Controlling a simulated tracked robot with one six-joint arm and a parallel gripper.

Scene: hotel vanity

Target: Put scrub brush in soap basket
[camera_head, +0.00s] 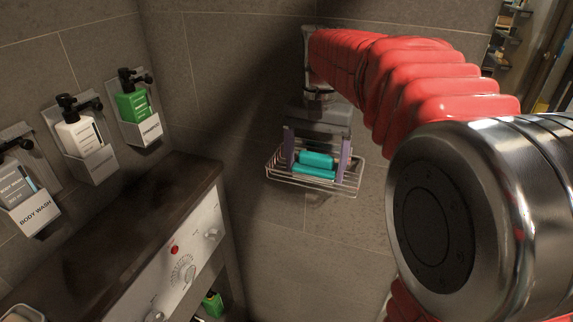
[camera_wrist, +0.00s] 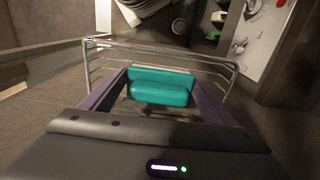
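The teal scrub brush (camera_head: 314,172) shows within the wire soap basket (camera_head: 353,186) on the tiled wall. The brush also shows in the wrist view (camera_wrist: 160,93), with a pale strip along its far edge. The basket rim (camera_wrist: 160,49) runs beyond it there. My gripper (camera_head: 317,158) is over the basket with its purple fingers pointing down into it, one at each end of the brush. The fingers are wide apart, with small gaps between them and the brush in the head view. Whether the brush touches the basket floor is hard to tell.
Several soap dispensers, among them a green one (camera_head: 133,105) and a white one (camera_head: 80,135), hang on the left wall. A dark-topped cabinet (camera_head: 120,235) with a knobbed front panel stands at left. The wall below the basket is clear.

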